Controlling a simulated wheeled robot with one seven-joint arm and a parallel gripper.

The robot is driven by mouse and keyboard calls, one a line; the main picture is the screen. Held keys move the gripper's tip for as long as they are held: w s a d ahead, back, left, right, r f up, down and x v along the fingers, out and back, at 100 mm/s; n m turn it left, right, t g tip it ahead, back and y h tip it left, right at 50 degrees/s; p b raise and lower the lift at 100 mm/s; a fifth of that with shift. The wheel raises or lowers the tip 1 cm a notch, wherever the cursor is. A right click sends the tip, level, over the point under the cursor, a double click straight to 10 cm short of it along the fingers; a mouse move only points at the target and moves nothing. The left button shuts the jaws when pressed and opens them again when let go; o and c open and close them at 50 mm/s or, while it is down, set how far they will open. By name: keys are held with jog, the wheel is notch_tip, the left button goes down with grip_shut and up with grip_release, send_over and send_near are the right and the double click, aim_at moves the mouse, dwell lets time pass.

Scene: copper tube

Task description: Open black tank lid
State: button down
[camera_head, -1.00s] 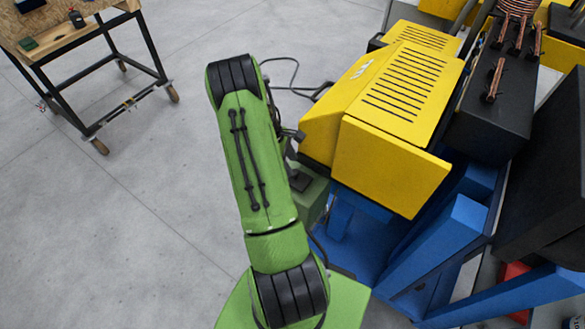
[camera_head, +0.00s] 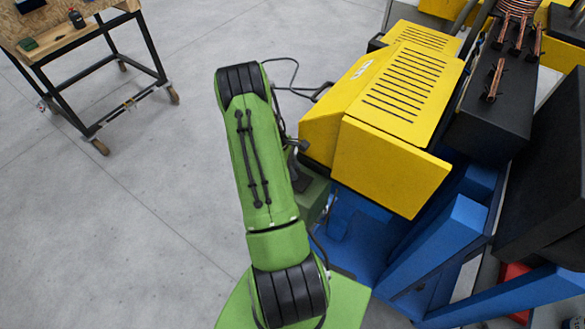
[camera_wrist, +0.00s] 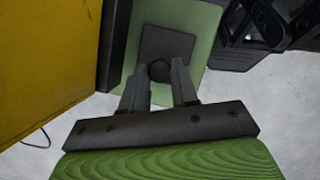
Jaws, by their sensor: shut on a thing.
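The black tank lid (camera_wrist: 168,38) is a dark square plate with a round knob (camera_wrist: 159,71), lying on top of a green tank (camera_wrist: 204,38). In the wrist view my gripper (camera_wrist: 160,75) has one finger on each side of the knob and is shut on it. I cannot tell whether the lid is raised from the tank. In the head view the green tank (camera_head: 313,200) shows beside the yellow machine, with a dark part of the lid (camera_head: 303,184) next to my arm. My arm hides the rest of it and most of my gripper.
A yellow slotted machine housing (camera_head: 385,130) on a blue frame (camera_head: 440,240) stands close to the right of my arm. A black block with copper pieces (camera_head: 490,120) lies beyond it. A wooden-topped workbench (camera_head: 70,35) stands at the upper left. The floor on the left is clear.

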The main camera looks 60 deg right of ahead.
aim_at(305, 183)
jog(key=shift+r, duration=0.1)
jog(key=shift+s+r+t+b, duration=0.35)
jog(key=shift+s+t+b, duration=0.1)
jog(key=shift+t, duration=0.35)
jog(key=shift+s+r+t+h+b, duration=0.2)
jog(key=shift+s+t+b, duration=0.2)
jog(key=shift+t+b, duration=0.15)
jog(key=shift+s+r+t+h+b, duration=0.2)
jog(key=shift+s+t+b, duration=0.15)
jog(key=shift+t+b, duration=0.2)
jog(key=t+b, duration=0.1)
jog(key=s+t+b, duration=0.1)
jog(key=b, duration=0.1)
jog(key=s+t+b, duration=0.1)
jog(key=b, duration=0.1)
jog(key=shift+s+a+r+m, duration=0.1)
jog(key=shift+a+r+m, duration=0.15)
jog(key=shift+m, duration=0.05)
jog(key=shift+s+a+r+t+h+b, duration=0.15)
jog(key=shift+s+r+t+h+b, duration=0.2)
jog(key=shift+t+b, duration=0.65)
jog(key=c, duration=0.9)
grip_release()
jog(key=shift+o, duration=0.2)
